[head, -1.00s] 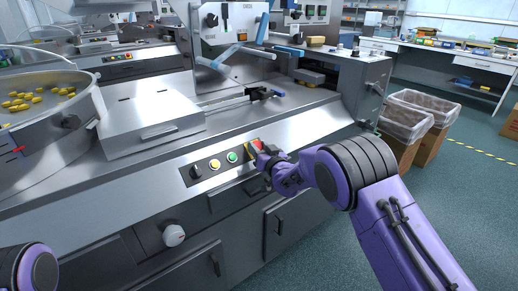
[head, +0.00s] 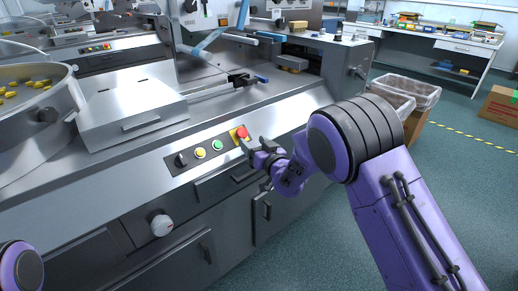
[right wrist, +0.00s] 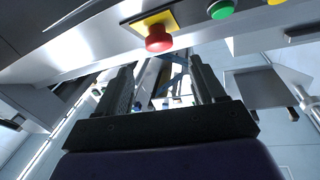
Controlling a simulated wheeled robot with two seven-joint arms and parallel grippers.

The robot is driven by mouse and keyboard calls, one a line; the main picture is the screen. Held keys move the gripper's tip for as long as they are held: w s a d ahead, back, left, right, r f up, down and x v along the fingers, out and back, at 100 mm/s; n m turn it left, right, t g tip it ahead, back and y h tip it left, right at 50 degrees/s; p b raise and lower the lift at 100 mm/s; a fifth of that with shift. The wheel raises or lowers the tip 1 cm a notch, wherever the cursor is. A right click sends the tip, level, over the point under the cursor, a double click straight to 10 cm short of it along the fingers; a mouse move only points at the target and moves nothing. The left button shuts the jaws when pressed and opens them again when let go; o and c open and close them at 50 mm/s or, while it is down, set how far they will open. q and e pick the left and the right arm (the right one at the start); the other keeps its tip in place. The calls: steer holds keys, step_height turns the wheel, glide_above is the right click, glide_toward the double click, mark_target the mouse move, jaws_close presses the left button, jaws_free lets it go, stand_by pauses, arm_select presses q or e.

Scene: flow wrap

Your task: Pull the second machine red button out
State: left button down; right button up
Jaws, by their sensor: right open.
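The red button (head: 241,131) sits on a yellow plate at the right end of the near machine's control panel (head: 171,162). It also shows in the right wrist view (right wrist: 158,40), ahead of my gripper and above the space between its fingers. My right gripper (head: 257,146) is beside the button, to its lower right, apart from it. In the right wrist view its two fingers (right wrist: 160,85) are spread with nothing between them. Of my left arm only a rounded purple part shows at the lower left; its gripper is out of view.
A green button (head: 217,145), a yellow button (head: 200,153) and a black knob (head: 181,160) line the same panel. Another machine behind has its own red button (head: 106,46). A bin (head: 410,92) stands right of the machine, with open floor nearby.

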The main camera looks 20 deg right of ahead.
steer(key=s, duration=0.3)
steer(key=shift+s+d, duration=0.3)
steer(key=shift+s, duration=0.1)
steer(key=s+d+f+m+g+h+p, duration=0.1)
steer(key=s+d+f+m+g+h, duration=0.2)
steer(key=s+f, duration=0.55)
steer(key=s+d+f+m+g+h+p, duration=0.1)
steer(key=s+d+f+m+g+h, duration=0.15)
steer(key=s+f, duration=0.65)
steer(key=s+f+g+p, duration=0.1)
steer(key=s+f+g, duration=0.2)
steer(key=s, duration=0.6)
steer(key=s+f+g+p, duration=0.1)
steer(key=s+f+g, duration=0.2)
steer(key=s, duration=0.5)
steer(key=s+f+m+g, duration=0.1)
steer(key=s+f+g, duration=0.2)
steer(key=s, duration=0.6)
step_height(320, 180, down, 2)
steer(key=shift+s+d+f+h+p, duration=0.2)
steer(key=shift+s+d+h+p, duration=0.1)
steer(key=shift+h+p, duration=0.1)
steer(key=shift+w, duration=0.1)
